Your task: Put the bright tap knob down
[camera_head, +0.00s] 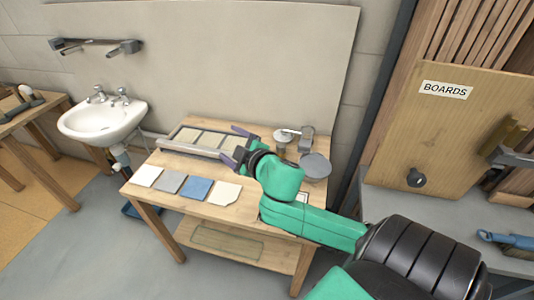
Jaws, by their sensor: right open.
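My right gripper (231,146) reaches in from the right over the wooden table (138,194). Its two fingers are spread apart and I see nothing held between them. I cannot make out the bright tap knob for certain; it may be hidden behind the gripper or the green arm, or be too small to tell. A tray (184,148) with pale square tiles lies just left of the gripper. My left gripper is out of view.
A white sink (103,125) with taps stands left of the table. Pale, grey and blue squares, including a blue one (196,187), lie along the table's front. A grey round dish (315,165) sits behind my arm. A BOARDS panel (435,130) stands at right.

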